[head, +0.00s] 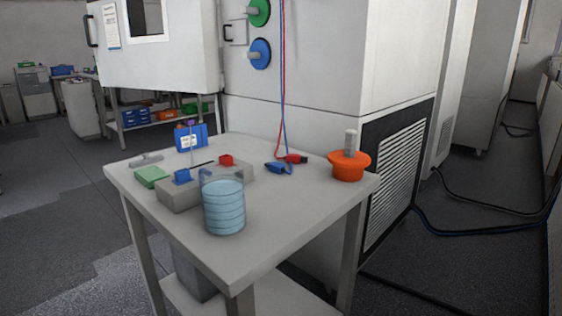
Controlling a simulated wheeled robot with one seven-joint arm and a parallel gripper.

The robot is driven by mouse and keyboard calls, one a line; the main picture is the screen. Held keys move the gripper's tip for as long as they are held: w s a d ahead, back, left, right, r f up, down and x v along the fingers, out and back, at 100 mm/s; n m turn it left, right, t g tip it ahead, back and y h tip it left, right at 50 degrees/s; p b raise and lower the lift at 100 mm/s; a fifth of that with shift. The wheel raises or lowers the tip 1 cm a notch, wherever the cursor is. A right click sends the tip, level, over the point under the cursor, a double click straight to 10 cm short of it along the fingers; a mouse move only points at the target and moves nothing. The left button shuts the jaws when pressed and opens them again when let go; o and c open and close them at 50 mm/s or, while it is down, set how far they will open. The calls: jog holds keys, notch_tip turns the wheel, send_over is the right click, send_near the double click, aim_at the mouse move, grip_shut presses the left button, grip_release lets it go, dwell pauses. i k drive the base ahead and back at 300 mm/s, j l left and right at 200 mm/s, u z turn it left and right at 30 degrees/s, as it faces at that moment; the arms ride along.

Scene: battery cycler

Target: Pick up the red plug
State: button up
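The red plug (296,158) lies on the white table (300,207), toward its back right, at the end of a red cable (281,95) that hangs down the white cabinet front. A blue plug (279,168) on a blue cable lies just in front of it, very close; I cannot tell whether they touch. A grey block (180,196) bears a blue piece (182,176) and a red piece (226,160). My gripper is not in view.
A clear bluish ringed cylinder (224,210) stands at the table's front. An orange flanged piece (348,165) with a pale upright cylinder is at the right corner. A blue box (191,137) and green block (152,177) are at the left. The white cabinet (325,60) rises behind.

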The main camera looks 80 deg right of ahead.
aim_at(294, 158)
jog(key=i+z, duration=0.2)
jog(key=z, duration=0.2)
jog(key=i+z, duration=0.2)
jog(key=z, duration=0.2)
jog(key=i+j+z, duration=0.1)
jog(key=z, duration=0.3)
jog(key=i+j, duration=0.05)
jog(key=i, duration=0.05)
